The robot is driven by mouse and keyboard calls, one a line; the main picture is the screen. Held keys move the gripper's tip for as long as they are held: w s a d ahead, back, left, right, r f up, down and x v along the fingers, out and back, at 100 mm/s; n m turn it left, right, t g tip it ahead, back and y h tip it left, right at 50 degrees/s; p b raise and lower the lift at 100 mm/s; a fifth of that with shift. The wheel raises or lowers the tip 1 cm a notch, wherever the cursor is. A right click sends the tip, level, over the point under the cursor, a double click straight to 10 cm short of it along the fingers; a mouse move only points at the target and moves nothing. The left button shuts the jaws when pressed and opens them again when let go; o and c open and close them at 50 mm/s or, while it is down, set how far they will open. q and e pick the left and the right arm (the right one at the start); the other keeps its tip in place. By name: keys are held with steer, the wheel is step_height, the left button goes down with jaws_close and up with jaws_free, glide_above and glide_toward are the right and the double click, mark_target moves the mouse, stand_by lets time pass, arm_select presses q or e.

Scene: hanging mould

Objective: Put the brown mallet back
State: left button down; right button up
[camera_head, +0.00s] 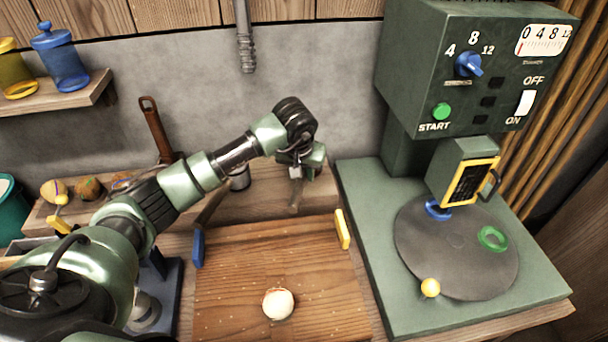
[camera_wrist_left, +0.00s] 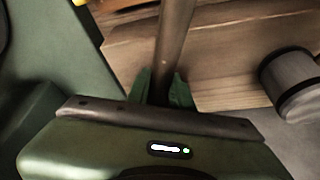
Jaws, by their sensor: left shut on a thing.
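My left gripper (camera_head: 300,165) is above the raised wooden ledge at the back, left of the green machine. It is shut on a brownish rod, which I take to be the handle of the brown mallet (camera_head: 296,197). In the left wrist view the rod (camera_wrist_left: 175,40) passes between the green fingertips (camera_wrist_left: 163,90) and runs out of the top of the picture. The mallet's head cannot be made out. My right gripper is not in view.
A grey metal cylinder (camera_wrist_left: 295,85) stands close beside the gripper. A brown handle with a hole (camera_head: 155,125) stands behind my arm. The wooden board (camera_head: 235,285) holds a pale round ball (camera_head: 278,303). The green machine (camera_head: 360,220) stands at the right.

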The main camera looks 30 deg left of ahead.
mark_target(300, 182)
arm_select(q)
steer(key=shift+f, duration=0.5)
steer(key=shift+f, duration=0.15)
steer(key=c, duration=1.3)
jaws_free()
steer(key=shift+o, duration=0.2)
steer(key=shift+r, duration=0.25)
steer(key=v, duration=1.1)
steer(key=shift+s+d+r+b, duration=0.1)
steer(key=shift+s+r+b, duration=0.1)
steer(key=shift+r+b, duration=0.15)
